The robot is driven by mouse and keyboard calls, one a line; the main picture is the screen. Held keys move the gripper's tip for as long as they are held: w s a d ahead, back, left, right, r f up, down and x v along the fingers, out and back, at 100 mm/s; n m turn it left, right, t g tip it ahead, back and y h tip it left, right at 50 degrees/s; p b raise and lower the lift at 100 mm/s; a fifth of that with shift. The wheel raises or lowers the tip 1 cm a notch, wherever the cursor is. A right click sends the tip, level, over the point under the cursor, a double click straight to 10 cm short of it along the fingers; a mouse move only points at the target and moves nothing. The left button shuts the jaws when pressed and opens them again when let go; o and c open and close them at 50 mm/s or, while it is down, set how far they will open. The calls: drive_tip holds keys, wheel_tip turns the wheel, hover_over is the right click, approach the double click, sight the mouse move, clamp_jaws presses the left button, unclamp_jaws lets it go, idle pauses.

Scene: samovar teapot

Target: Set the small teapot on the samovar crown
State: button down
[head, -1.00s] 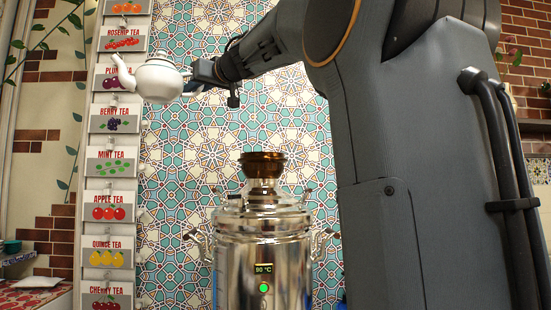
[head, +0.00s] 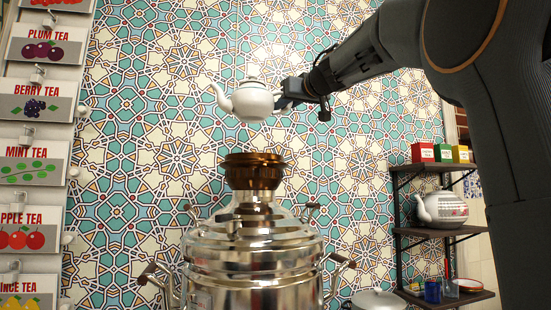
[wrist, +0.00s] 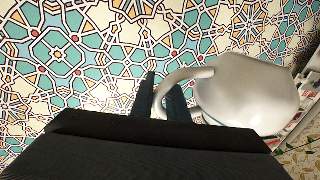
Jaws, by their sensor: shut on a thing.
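The small white teapot (head: 252,101) is held up in the air, roughly upright, with its spout to the left. It appears above the samovar crown in the head view, with a gap between them. My gripper (head: 286,96) is shut on its handle at the right side. In the wrist view the teapot (wrist: 245,95) is on the right, and its handle lies at my gripper's fingers (wrist: 163,98). The samovar (head: 255,255) is shiny metal, topped by the brown, ring-shaped samovar crown (head: 254,172). The crown looks empty. How far apart they are in depth is unclear.
A rack of tea signs (head: 35,160) stands at the left. At the right, a dark shelf (head: 440,232) holds small coloured boxes (head: 442,153) and a larger patterned teapot (head: 441,209). A white lidded pot (head: 378,299) is low beside the samovar. A tiled wall stands behind.

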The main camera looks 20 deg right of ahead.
wheel_tip(320, 180, down, 10)
drive_tip(key=b, duration=0.4)
drive_tip(key=shift+d+r, duration=0.15)
drive_tip(key=shift+d, duration=0.25)
drive_tip(key=c, duration=1.7)
unclamp_jaws()
